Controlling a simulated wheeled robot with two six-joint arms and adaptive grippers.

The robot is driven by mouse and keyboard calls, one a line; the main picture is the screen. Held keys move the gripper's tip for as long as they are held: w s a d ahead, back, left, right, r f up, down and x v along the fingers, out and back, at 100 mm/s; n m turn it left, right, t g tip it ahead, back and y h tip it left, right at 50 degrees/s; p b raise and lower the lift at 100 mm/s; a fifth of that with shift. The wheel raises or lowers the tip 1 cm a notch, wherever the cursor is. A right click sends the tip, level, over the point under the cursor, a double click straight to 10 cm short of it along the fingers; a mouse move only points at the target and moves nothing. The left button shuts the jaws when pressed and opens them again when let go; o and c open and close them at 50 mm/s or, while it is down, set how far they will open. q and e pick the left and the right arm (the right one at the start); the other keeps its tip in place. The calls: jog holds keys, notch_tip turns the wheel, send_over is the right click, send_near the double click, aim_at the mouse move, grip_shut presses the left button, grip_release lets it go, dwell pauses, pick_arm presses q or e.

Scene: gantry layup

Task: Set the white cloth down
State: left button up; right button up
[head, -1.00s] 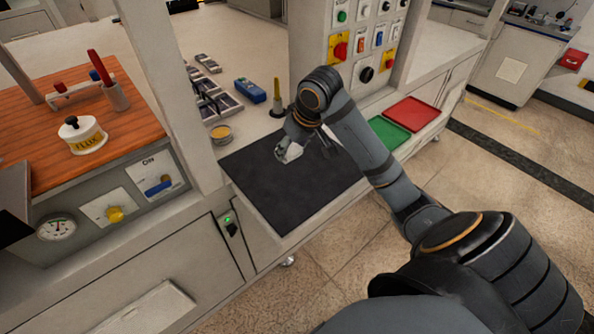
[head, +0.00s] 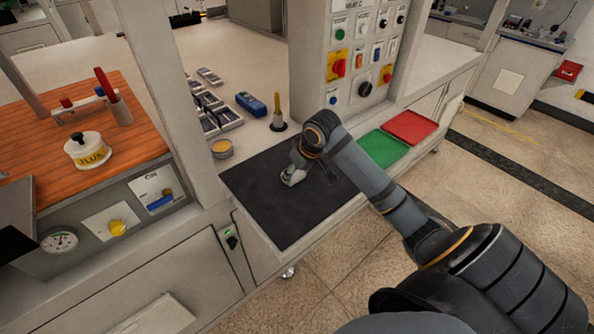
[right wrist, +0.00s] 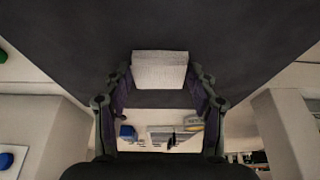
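The white cloth (head: 293,176) is a small pale folded piece at the tips of my right gripper (head: 297,168), over the dark mat (head: 262,205). In the right wrist view the cloth (right wrist: 159,70) sits between the two fingertips of the right gripper (right wrist: 160,78), which close on its left and right sides. The dark mat (right wrist: 60,40) lies beyond it. I cannot tell whether the cloth touches the mat. My right wrist hides part of the mat behind the gripper. My left gripper is not in view.
A yellow-topped tin (head: 222,148), a blue device (head: 251,104) and a yellow-handled tool (head: 278,112) stand behind the mat. A green tray (head: 384,147) and a red tray (head: 410,127) lie to the right. The mat's front part is clear.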

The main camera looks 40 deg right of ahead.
jog(key=o, duration=0.4)
jog(key=v, duration=1.2)
jog(key=shift+r, duration=0.2)
